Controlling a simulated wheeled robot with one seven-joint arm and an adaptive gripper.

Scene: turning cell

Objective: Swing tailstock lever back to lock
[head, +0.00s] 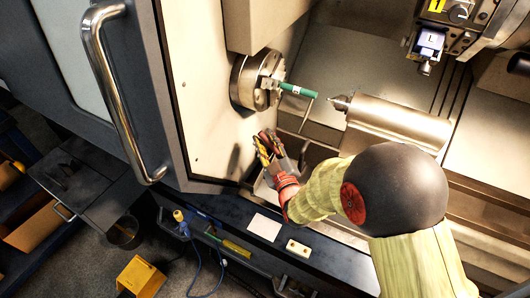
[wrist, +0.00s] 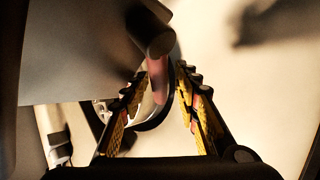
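The grey tailstock (head: 395,118) lies at the right of the machine bed in the head view, its pointed centre facing a green bar (head: 300,92) held in the chuck (head: 250,82). My gripper (head: 267,143) is below the chuck, near the pale wall. Its yellow-and-black fingers are apart in the wrist view (wrist: 162,78). A dark round-ended rod with a reddish part (wrist: 159,65) shows beyond and between the fingertips. I cannot tell whether it is the tailstock lever, or whether the fingers touch it. No lever is clearly recognisable on the tailstock; my arm covers part of that area.
A thin grey rod (head: 307,116) slants down beside the green bar. The turret (head: 465,25) hangs at the upper right. The door with its steel handle (head: 110,95) stands at the left. A white card (head: 264,227) lies on the front ledge.

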